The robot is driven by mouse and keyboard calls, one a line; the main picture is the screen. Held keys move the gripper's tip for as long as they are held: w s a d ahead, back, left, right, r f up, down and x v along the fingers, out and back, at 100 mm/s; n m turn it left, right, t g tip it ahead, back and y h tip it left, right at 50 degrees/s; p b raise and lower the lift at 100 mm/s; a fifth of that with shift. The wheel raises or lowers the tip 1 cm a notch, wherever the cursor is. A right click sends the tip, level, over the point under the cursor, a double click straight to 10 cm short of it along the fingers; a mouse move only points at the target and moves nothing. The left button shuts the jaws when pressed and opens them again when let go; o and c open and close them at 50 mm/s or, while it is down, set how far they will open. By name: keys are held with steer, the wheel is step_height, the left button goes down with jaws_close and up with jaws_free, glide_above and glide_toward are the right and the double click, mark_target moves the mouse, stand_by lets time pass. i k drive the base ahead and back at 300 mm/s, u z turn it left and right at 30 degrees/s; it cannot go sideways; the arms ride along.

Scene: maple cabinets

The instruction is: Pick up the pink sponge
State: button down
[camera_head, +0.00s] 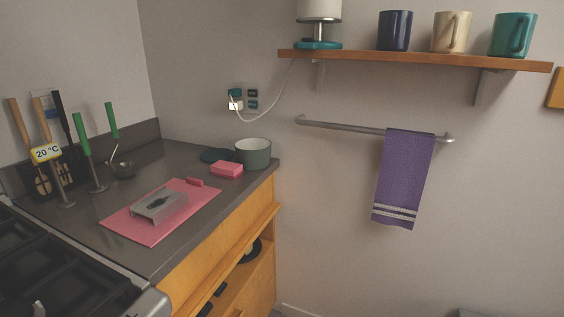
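The pink sponge (227,169) is a small block lying on the dark grey countertop (200,158) near its far right end. It sits just in front of a green pot (254,153), close to the counter's front edge. No gripper or arm shows in this view.
A pink cutting board (122,219) with a grey metal grater (160,205) lies left of the sponge. Utensils (85,145) with upright handles stand at the back left. A stove (60,275) is at lower left. A shelf (415,61) with mugs and a purple towel (404,178) are right.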

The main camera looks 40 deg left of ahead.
mark_target(224, 168)
steer(key=u, duration=2.1)
